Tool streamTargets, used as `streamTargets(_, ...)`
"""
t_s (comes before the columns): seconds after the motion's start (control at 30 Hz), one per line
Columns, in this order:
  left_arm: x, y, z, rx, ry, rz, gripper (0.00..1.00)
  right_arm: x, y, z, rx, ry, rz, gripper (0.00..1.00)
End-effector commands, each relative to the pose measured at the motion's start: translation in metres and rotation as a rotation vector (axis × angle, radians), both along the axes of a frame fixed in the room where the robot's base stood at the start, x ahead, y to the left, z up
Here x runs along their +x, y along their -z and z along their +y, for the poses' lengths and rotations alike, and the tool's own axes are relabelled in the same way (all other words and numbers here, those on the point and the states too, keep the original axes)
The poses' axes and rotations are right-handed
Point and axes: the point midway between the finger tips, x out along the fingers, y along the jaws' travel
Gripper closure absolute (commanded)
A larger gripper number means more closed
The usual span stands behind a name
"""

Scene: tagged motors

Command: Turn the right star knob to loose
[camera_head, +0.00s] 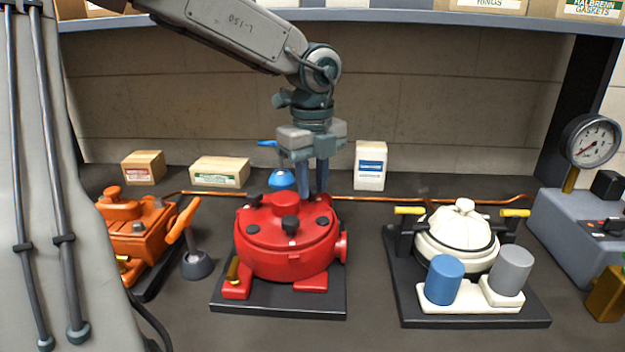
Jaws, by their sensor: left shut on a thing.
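A red round motor housing (288,252) stands on a dark base plate (277,308) in the middle of the bench. My left gripper (314,193) points straight down at the back right of the lid. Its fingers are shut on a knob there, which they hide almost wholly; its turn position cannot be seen. My right gripper is not in view.
An orange machine (135,238) stands left, a white-lidded unit (457,240) with blue and grey cylinders right. A copper pipe (400,199) runs along the back. A gauge (591,140) stands far right.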

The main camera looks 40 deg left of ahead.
Motion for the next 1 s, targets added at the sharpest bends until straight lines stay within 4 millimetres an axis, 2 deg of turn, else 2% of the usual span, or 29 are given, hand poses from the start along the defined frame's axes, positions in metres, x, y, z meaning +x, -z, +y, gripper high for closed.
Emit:
streamTargets(0.27,-0.0024,0.0039,-0.0013,-0.002,-0.065,0.011,0.98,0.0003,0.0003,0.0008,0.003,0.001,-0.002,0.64)
streamTargets(0.7,-0.0025,0.0039,-0.0012,-0.002,-0.072,0.011,0.98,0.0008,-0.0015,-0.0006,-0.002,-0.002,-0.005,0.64)
streamTargets(0.73,-0.0025,0.0039,-0.0012,-0.002,-0.072,0.011,0.72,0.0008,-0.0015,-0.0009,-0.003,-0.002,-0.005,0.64)
streamTargets(0.8,-0.002,0.0035,-0.001,-0.002,-0.073,0.01,0.58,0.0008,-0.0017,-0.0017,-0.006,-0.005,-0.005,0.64)
streamTargets(0.83,-0.0019,0.0032,-0.0009,-0.001,-0.073,0.008,0.53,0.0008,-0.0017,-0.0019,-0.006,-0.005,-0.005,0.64)
streamTargets(1.0,-0.0012,0.0019,-0.0006,-0.001,-0.073,0.006,0.53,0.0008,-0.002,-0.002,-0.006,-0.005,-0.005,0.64)
